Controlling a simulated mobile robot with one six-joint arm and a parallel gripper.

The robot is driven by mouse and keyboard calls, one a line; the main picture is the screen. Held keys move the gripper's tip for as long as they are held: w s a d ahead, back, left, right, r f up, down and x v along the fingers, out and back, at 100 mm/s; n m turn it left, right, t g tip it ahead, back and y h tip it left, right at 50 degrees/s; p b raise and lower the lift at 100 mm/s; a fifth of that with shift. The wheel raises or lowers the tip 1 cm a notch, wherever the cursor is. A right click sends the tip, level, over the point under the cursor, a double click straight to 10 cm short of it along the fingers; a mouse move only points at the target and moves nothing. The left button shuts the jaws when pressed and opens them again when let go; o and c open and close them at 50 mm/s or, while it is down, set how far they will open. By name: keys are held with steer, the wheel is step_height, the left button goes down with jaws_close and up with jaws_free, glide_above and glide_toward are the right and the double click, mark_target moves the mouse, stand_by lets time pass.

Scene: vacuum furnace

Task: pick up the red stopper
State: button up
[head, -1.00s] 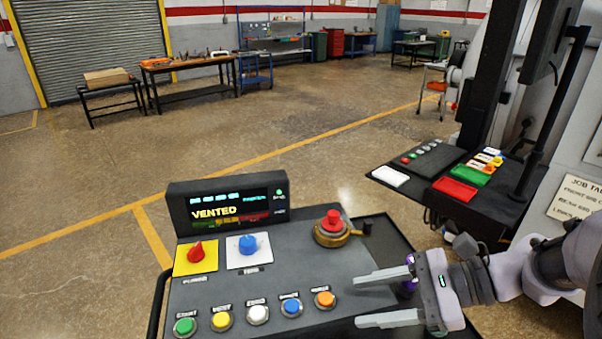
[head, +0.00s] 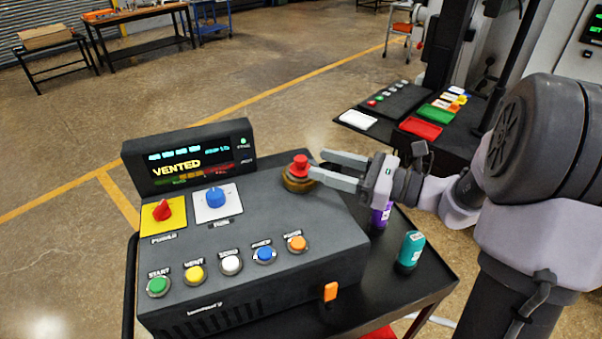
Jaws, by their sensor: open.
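The red stopper (head: 300,164) stands upright in a round brass seat (head: 296,185) at the back right of the dark control console (head: 265,215). My gripper (head: 317,163) comes in from the right, just beside the stopper. Its two fingers are apart, with their tips pointing left towards the stopper. The near finger's tip lies over the right edge of the brass seat. The far finger is a little behind and to the right. I see nothing between the fingers, and cannot tell whether a finger touches the seat.
The console carries a lit display (head: 195,162), a red knob (head: 162,211), a blue knob (head: 215,197) and a row of coloured buttons. A teal bottle (head: 411,250) and a purple bottle (head: 381,217) stand on the black cart (head: 432,280) right of the console, below my arm.

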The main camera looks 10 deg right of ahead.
mark_target(301, 170)
steer(key=x, duration=0.4)
steer(key=shift+w+a, duration=0.2)
steer(key=shift+a, duration=0.05)
jaws_close()
